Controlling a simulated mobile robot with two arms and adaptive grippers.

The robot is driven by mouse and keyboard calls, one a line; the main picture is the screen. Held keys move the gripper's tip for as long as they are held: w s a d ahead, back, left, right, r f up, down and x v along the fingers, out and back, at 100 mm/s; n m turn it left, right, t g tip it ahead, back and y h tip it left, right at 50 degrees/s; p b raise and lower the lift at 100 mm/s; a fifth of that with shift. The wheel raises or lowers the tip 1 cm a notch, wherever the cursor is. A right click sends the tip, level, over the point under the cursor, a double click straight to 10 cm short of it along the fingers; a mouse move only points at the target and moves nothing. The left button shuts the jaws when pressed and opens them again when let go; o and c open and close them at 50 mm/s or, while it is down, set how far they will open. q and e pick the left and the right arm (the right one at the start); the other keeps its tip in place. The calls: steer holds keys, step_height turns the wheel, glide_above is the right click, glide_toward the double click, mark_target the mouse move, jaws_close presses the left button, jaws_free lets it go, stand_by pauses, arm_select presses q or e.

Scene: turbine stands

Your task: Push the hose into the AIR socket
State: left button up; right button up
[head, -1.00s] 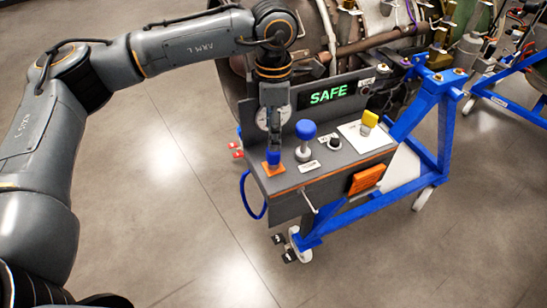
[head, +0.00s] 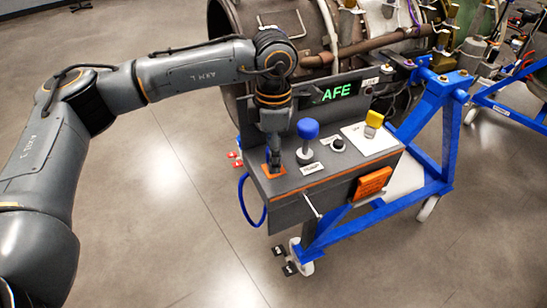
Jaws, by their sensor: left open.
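A blue hose (head: 246,203) hangs in a loop at the left end of the grey control box (head: 325,180). My left gripper (head: 273,160) points straight down over an orange square plate (head: 276,171) at the left end of the box top. It is open; its fingers are down close to the plate and hide the small blue piece there. I cannot tell whether they touch it. No socket label reading AIR is legible. My right gripper is not in view.
On the box top stand a blue knob (head: 308,129), a black knob (head: 338,145) and a yellow handle (head: 374,119). A blue stand (head: 437,130) carries the turbine (head: 300,60). Open floor lies left and in front.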

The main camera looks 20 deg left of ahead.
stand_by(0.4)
arm_select(q)
steer(key=shift+b, duration=0.35)
jaws_close()
